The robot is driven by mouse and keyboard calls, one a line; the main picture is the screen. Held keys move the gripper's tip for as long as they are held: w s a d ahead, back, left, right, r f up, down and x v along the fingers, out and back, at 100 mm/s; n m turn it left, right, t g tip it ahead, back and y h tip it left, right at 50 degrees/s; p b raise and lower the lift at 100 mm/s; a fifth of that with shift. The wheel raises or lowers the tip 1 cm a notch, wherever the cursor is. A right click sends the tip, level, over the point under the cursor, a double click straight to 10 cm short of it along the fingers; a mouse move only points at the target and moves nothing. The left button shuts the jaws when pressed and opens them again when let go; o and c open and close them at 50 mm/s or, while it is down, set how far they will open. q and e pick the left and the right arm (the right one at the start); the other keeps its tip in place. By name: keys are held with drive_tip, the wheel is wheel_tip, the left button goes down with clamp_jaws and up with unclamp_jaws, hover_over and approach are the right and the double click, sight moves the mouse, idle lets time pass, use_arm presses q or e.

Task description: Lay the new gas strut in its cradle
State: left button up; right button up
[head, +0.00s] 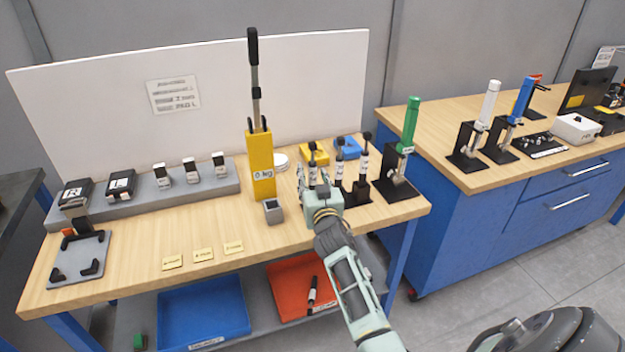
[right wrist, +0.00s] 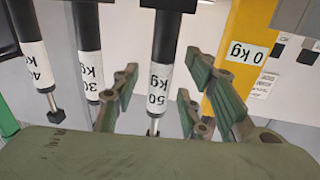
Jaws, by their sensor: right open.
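Several black-and-white gas struts stand upright in black holders at the table's right end, one of them in the head view (head: 361,160). In the right wrist view their labels read upside down; the strut marked 50 kg (right wrist: 161,80) shows between the fingers of my right gripper (right wrist: 165,95). That gripper (head: 313,172) is open at the struts in the head view; I cannot tell whether it touches one. A grey plate with black brackets (head: 80,262), perhaps the cradle, lies at the table's left end. My left gripper is not in view.
A yellow stand reading 0 kg (head: 262,180) with a tall strut (head: 256,80) is close left of my gripper. A green cylinder (head: 409,122) stands to the right. A black-and-white strut (head: 312,291) lies in the orange tray (head: 285,282) below.

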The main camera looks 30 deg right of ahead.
drive_tip(key=shift+w+d+f, duration=0.1)
drive_tip(key=shift+w+d, duration=0.1)
drive_tip(key=shift+w, duration=0.25)
clamp_jaws()
